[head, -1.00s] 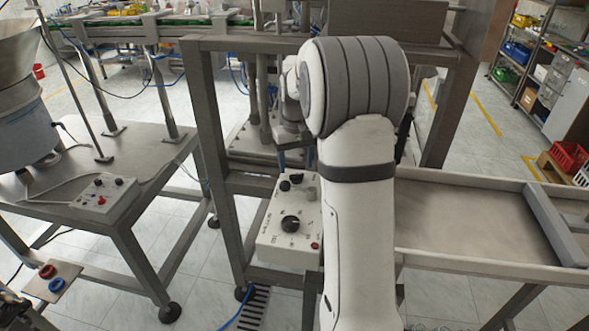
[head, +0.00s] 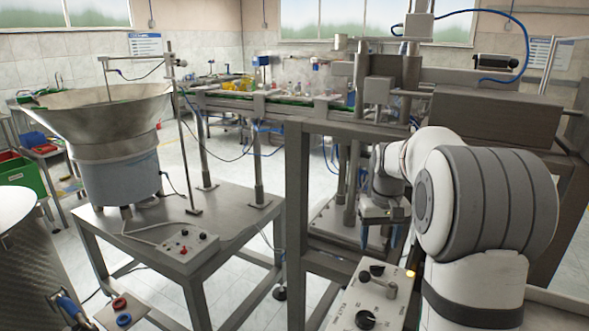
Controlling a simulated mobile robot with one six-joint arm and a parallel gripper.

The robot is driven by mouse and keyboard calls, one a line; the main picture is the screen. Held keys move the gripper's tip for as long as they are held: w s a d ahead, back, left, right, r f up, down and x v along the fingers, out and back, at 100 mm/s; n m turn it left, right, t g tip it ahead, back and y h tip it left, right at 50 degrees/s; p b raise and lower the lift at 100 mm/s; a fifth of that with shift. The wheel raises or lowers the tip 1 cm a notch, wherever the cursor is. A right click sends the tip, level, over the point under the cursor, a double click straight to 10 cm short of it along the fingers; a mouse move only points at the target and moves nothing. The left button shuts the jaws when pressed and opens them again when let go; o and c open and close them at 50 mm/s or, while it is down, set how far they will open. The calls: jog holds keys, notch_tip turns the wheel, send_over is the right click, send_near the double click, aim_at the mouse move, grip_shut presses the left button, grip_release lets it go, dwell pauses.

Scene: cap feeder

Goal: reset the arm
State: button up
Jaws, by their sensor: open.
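My arm, white with grey bands, rises at the lower right in the head view and bends away toward the machine frame. My gripper (head: 380,238) hangs beyond the arm's elbow, pointing down. Its two bluish fingers stand apart, with nothing seen between them. It is in front of the machine's metal posts and above the control box. Part of the wrist is hidden behind the arm's thick joint.
A cap feeder bowl (head: 105,115) stands on a metal table (head: 225,222) at left. A control box (head: 370,300) with knobs and a lit yellow lamp is close to my arm. The machine frame (head: 297,190) and conveyor (head: 285,108) lie ahead. A steel drum (head: 20,250) is at lower left.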

jog(key=s+a+t, duration=0.1)
jog(key=s+a, duration=0.2)
jog(key=s, duration=0.5)
jog(key=s+a+f, duration=0.1)
jog(key=s+a, duration=0.3)
jog(key=s, duration=0.5)
jog(key=s+a+t, duration=0.1)
jog(key=s+a, duration=0.3)
jog(key=s, duration=0.4)
jog(key=shift+s+a+f+n+t, duration=0.2)
jog(key=shift+s+a+n+t, duration=0.05)
jog(key=shift+s+n+t, duration=0.1)
